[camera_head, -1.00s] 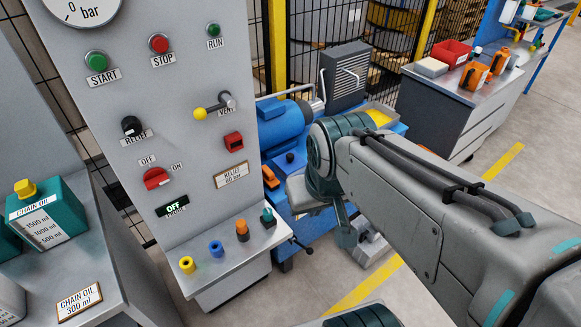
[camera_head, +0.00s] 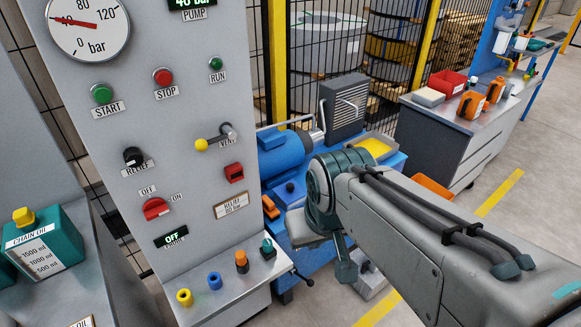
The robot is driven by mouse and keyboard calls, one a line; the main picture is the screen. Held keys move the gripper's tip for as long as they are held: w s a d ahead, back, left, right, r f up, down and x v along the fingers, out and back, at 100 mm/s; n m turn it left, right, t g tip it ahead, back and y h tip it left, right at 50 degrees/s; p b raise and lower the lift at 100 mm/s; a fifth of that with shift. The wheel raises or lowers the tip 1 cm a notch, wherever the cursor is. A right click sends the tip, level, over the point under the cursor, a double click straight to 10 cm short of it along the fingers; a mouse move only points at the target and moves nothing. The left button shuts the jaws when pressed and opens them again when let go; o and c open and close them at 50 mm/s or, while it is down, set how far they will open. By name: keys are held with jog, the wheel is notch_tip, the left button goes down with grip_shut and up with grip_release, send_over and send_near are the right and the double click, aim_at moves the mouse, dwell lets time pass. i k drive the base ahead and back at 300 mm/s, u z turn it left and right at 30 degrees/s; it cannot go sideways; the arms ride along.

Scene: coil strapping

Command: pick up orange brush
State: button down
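I cannot make out an orange brush for certain. Another orange piece (camera_head: 270,207) is on the blue machine. My arm reaches in from the lower right, and its far end, with my gripper (camera_head: 346,267), points down in front of the blue machine. The fingers are not clear, and I see nothing held.
The control panel (camera_head: 112,160) with its gauge and buttons fills the left. Teal chain oil jugs (camera_head: 58,245) stand beside it. Open floor lies right.

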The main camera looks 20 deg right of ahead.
aim_at(271, 212)
jog(key=z, duration=0.15)
jog(key=i, duration=0.9)
jog(key=z, duration=0.3)
